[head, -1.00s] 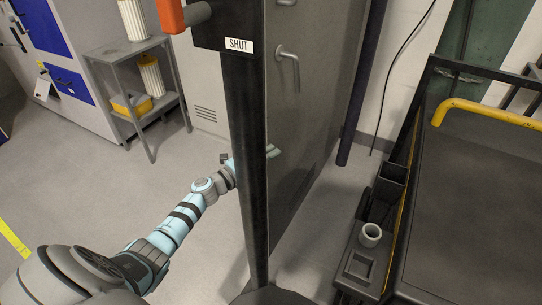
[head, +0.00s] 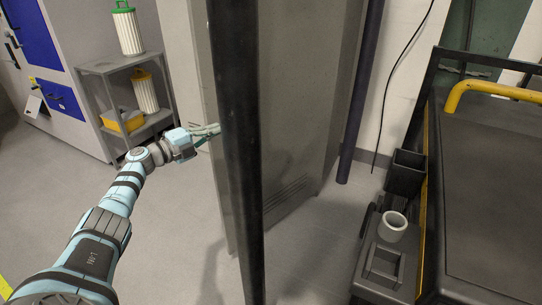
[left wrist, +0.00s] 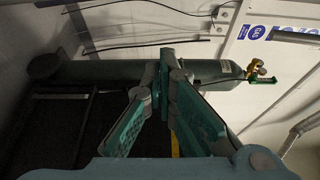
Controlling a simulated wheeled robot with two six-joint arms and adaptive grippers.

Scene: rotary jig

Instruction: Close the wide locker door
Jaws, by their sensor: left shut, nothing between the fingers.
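The grey locker (head: 305,90) stands in the middle of the head view, with its vented grey face running back to the right. A narrower grey panel (head: 203,60) shows left of the dark post. The post hides part of the locker, and the door's handle is not visible; I cannot tell how far the door stands open. My left gripper (head: 208,133) is at the left edge of the grey panel; I cannot tell whether it touches. In the left wrist view its teal fingers (left wrist: 167,62) are shut and empty. My right gripper is not in view.
A dark upright post (head: 240,150) crosses the near view. A grey shelf (head: 120,70) with filter cartridges stands back left. A dark cart (head: 490,180) with a yellow rail is on the right. Floor is clear between. The wrist view shows a green cylinder (left wrist: 105,72).

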